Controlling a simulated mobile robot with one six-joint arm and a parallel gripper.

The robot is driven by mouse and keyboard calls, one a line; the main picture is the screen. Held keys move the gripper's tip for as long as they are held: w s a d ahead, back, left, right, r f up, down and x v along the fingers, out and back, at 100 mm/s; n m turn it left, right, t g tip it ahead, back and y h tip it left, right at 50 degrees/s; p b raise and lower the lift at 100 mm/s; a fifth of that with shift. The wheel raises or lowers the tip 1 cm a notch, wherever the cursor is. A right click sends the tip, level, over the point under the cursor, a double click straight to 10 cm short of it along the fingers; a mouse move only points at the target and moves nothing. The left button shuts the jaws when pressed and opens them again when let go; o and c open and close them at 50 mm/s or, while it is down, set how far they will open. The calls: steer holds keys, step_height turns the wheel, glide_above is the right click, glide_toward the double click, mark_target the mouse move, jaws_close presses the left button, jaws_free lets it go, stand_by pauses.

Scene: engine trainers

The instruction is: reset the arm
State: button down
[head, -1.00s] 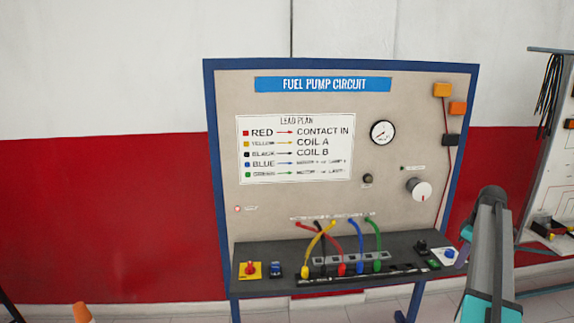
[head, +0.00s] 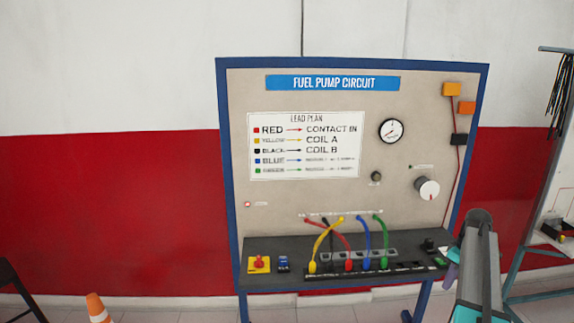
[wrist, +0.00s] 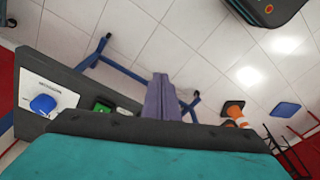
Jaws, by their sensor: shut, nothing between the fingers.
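My gripper (wrist: 161,84) shows in the wrist view as two purple fingers close together, shut and empty. It points out over the tiled floor, to the right of the trainer's dark ledge. In the head view my arm stands at the lower right, in front of the ledge's right end, and a bit of purple shows beside it. The fuel pump circuit trainer (head: 318,200) stands ahead, with red, yellow, black, blue and green leads plugged along its ledge.
A blue knob (wrist: 43,104) on a white plate sits on the ledge near my gripper. An orange cone (head: 97,308) stands on the floor at lower left. Another stand (head: 545,160) is at the right edge. The floor (wrist: 135,40) under the gripper is mostly open.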

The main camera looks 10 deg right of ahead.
steer(key=s+a+f+m+g, duration=0.1)
steer(key=s+a+f, duration=0.2)
steer(key=a+f, duration=0.7)
steer(key=s+a+f+m+g+b, duration=0.1)
steer(key=s+a+f, duration=0.2)
steer(key=a+f, duration=0.65)
steer(key=s+a+f+g, duration=0.1)
steer(key=s+a+f, duration=0.2)
steer(key=a+f, duration=0.7)
steer(key=s+a+f+g, duration=0.1)
steer(key=s+a+f, duration=0.3)
steer(key=s, duration=0.5)
steer(key=s+a+f+m+g+b, duration=0.1)
steer(key=s+a+f, duration=0.4)
steer(key=s+a, duration=0.3)
steer(key=s+a+f+m+g+h, duration=0.1)
steer(key=s+a+f, duration=0.3)
steer(key=s, duration=0.6)
steer(key=shift+s+a+f+g, duration=0.35)
steer(key=shift+a+f+g, duration=0.05)
steer(key=shift+a, duration=0.65)
